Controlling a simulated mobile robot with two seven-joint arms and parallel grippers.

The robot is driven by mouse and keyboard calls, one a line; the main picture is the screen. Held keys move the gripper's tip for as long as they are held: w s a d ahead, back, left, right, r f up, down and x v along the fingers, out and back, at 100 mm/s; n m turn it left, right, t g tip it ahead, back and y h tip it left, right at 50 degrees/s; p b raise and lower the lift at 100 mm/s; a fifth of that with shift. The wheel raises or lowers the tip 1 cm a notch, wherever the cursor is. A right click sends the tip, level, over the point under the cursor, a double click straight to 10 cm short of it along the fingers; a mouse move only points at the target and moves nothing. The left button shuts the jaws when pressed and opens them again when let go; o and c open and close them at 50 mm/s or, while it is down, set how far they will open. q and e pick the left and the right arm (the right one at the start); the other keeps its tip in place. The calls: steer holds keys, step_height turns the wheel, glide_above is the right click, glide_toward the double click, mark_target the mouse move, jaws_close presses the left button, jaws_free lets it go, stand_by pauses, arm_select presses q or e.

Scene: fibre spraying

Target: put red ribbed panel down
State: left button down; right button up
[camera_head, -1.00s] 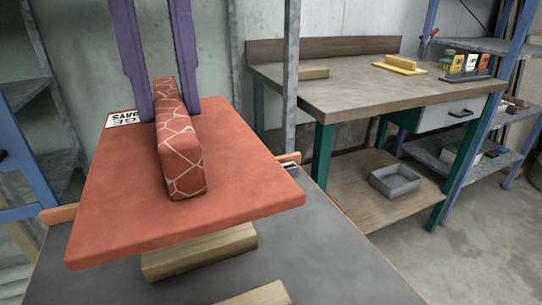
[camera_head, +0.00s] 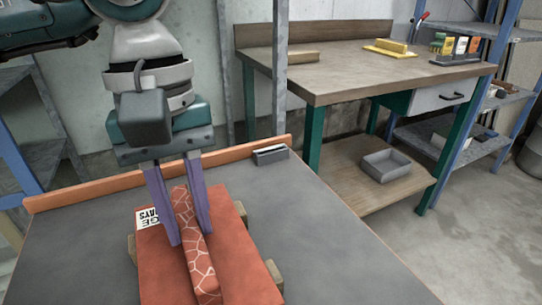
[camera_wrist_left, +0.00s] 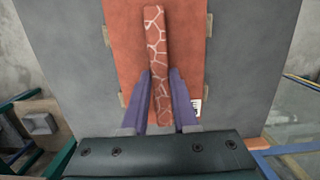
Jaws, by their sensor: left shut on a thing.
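The red ribbed panel (camera_head: 161,268) is a flat red-orange board with a raised rib (camera_head: 197,258) patterned in pale cracked lines. A white label (camera_head: 148,218) lies at its far left corner. My left gripper (camera_head: 190,236) is shut on the rib, one purple finger on each side; the wrist view also shows this grip (camera_wrist_left: 159,95). The panel lies level over wooden blocks (camera_head: 275,275) on the grey table (camera_head: 80,255). I cannot tell if it rests fully on them. Its near end is cut off in the head view. My right gripper is not in view.
An orange strip (camera_head: 100,180) edges the table's far side, with a small grey holder (camera_head: 270,155) beside it. A workbench (camera_head: 350,75) with a grey tray (camera_head: 384,167) on its lower shelf stands behind. The table right of the panel is clear.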

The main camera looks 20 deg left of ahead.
mark_target(187, 216)
arm_select(q)
steer(key=shift+f, duration=0.1)
steer(key=shift+f+b, duration=0.3)
steer(key=shift+b, duration=0.1)
steer(key=c, duration=0.7)
jaws_free()
steer(key=shift+r, duration=0.2)
steer(key=r, duration=0.4)
steer(key=r+p, duration=0.1)
steer(key=r, duration=0.3)
steer(key=w+a+r, duration=0.1)
steer(key=r, duration=0.3)
steer(key=shift+a+r+p, duration=0.1)
steer(key=shift+p, duration=0.25)
